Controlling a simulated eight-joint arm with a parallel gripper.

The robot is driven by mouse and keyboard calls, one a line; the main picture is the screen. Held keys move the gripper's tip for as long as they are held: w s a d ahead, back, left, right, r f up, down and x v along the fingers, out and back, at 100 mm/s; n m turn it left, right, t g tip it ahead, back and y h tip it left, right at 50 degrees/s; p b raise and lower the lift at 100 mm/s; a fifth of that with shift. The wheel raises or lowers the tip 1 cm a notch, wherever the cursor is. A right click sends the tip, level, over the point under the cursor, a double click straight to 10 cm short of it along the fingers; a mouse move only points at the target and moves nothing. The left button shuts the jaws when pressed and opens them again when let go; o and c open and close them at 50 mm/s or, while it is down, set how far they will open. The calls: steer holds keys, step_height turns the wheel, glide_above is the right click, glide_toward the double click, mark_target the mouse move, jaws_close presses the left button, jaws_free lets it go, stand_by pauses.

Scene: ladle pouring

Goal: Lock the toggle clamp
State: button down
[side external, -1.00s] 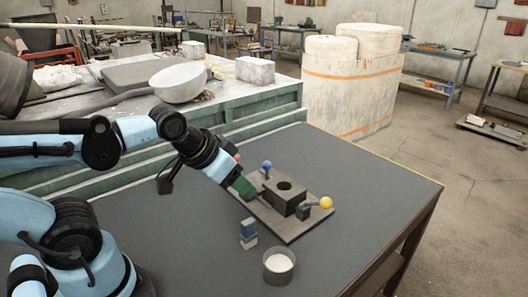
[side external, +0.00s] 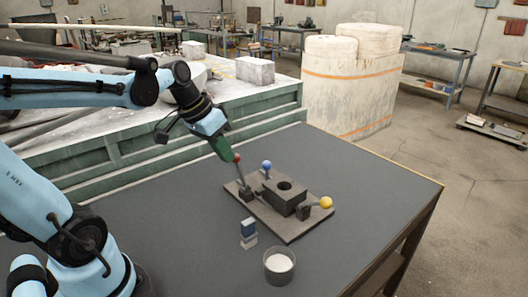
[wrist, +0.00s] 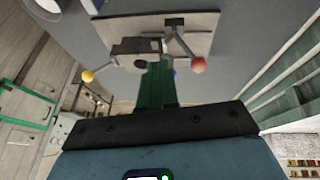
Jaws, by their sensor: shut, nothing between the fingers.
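A dark base plate (side external: 290,234) on the table carries a block (side external: 284,203) with a round hole and levers around it. The red-knobbed lever (side external: 238,159) stands up at the plate's left end. The blue-knobbed lever (side external: 266,166) stands up behind the block. The yellow-knobbed lever (side external: 326,203) lies low to the right. My gripper (side external: 229,156), with green fingers, is shut and empty beside the red knob; whether they touch I cannot tell. In the wrist view the red knob (wrist: 198,65) is right of the fingers, the yellow knob (wrist: 88,76) left; the blue knob is mostly hidden.
A glass with white contents (side external: 279,266) and a small blue-grey block (side external: 248,233) stand in front of the plate. A green-sided bench (side external: 200,140) runs behind the table. The table is clear to the right.

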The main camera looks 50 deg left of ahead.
steer(key=h, duration=0.2)
glide_toward(240, 172)
step_height(240, 172, up, 2)
steer(key=s+a, duration=0.1)
steer(key=a, duration=0.1)
steer(key=s+a+t+h, duration=0.1)
steer(key=s+a, duration=0.1)
steer(key=a, duration=0.7)
steer(key=shift+r+h, duration=0.4)
steer(key=shift+r, duration=0.05)
steer(key=w+d+f, duration=0.5)
steer(key=d+f, duration=0.2)
steer(key=d, duration=0.1)
steer(key=shift+w, duration=0.3)
